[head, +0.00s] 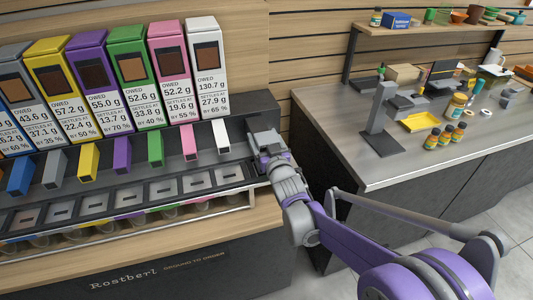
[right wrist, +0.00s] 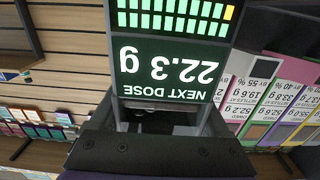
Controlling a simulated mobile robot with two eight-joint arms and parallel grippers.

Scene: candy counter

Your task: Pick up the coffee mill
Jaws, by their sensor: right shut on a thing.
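My right gripper (head: 268,152) is at the right end of the dispenser row, shut on a grey block-like device (head: 262,138). In the right wrist view the device, which I take to be the coffee mill (right wrist: 170,65), fills the middle, with a dark display reading 22.3 g upside down and green bars with one orange. My gripper's dark body (right wrist: 150,152) lies just below it there. The finger contact is mostly hidden. I cannot tell whether the mill's base touches the counter. My left gripper is in no view.
Several coloured dispensers (head: 130,75) with labels stand left of the gripper, above a row of dark slots (head: 130,195). On the right, a grey counter (head: 340,140) bears a grey stand (head: 381,120), a yellow tray (head: 421,122) and small jars (head: 445,135). A wall shelf (head: 420,32) is behind.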

